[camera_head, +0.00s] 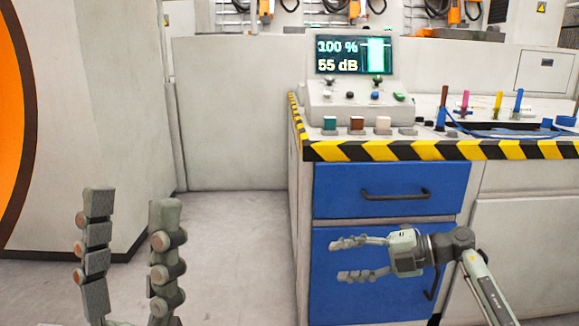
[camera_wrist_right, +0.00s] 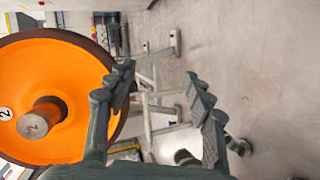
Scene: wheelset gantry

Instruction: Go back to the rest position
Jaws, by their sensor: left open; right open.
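My left gripper (camera_head: 132,196) stands at the lower left of the head view with its two fingers pointing up, wide apart and empty. My right gripper (camera_head: 337,259) is at the lower right, its fingers pointing left, spread and empty. It appears in front of the blue drawers of the workbench. In the right wrist view my right gripper (camera_wrist_right: 160,84) is also open, with nothing between its fingers.
A workbench with blue drawers (camera_head: 385,190) and a striped edge (camera_head: 440,150) stands at the right. It carries a control panel (camera_head: 355,95) with a screen (camera_head: 352,56). An orange wheel (camera_head: 12,110) is at the far left; an orange wheel (camera_wrist_right: 55,95) shows in the wrist view. Floor (camera_head: 225,235) is clear between.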

